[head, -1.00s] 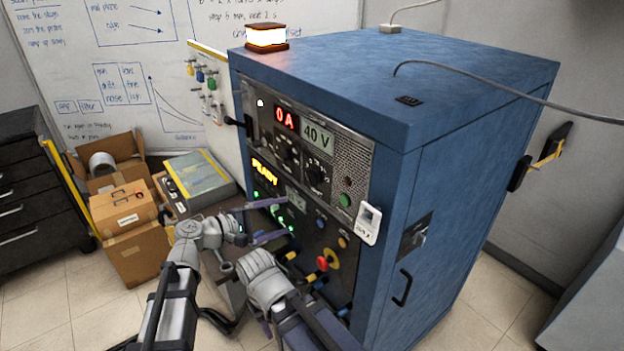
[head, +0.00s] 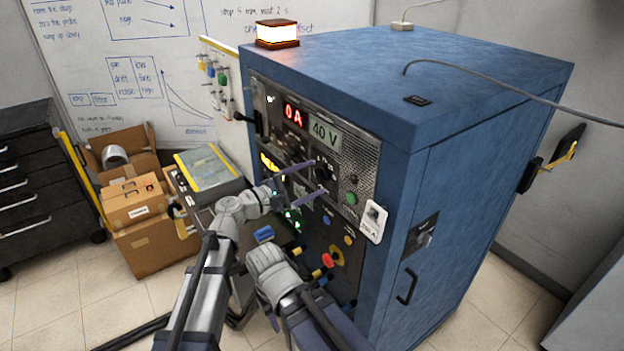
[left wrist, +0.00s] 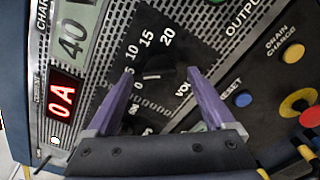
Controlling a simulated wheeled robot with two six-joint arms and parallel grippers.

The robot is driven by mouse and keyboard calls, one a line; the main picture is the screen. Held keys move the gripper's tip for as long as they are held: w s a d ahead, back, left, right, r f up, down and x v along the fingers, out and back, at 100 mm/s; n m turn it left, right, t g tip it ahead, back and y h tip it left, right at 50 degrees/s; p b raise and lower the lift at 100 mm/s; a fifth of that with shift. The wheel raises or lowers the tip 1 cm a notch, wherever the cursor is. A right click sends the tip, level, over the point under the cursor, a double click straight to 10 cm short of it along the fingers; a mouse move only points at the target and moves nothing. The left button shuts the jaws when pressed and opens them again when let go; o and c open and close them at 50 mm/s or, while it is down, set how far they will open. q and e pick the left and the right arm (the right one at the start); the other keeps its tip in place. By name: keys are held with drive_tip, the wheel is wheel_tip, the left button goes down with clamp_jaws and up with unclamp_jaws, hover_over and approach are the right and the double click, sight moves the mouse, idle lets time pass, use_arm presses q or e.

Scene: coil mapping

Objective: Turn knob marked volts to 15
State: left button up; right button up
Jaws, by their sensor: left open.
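The volts knob (left wrist: 152,72) is black and sits on a dark plate in the left wrist view, with a printed scale from 0 to 20 around it. Its pointer is too dark to read. The label beside it is partly covered by a finger. My left gripper (left wrist: 160,73) is open, its two purple fingers on either side of the knob in the picture; whether they touch it is unclear. In the head view my left gripper (head: 317,176) is at the cabinet's upper panel, over the knob area.
The blue cabinet (head: 450,95) carries a red 0 A display (head: 293,115) and a 40 V display (head: 325,133). Below are coloured buttons and a red knob on yellow (head: 336,256).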

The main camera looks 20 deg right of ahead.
use_arm(q)
drive_tip(key=shift+w+d, duration=0.15)
drive_tip(key=shift+d, duration=0.25)
drive_tip(key=c, duration=1.4)
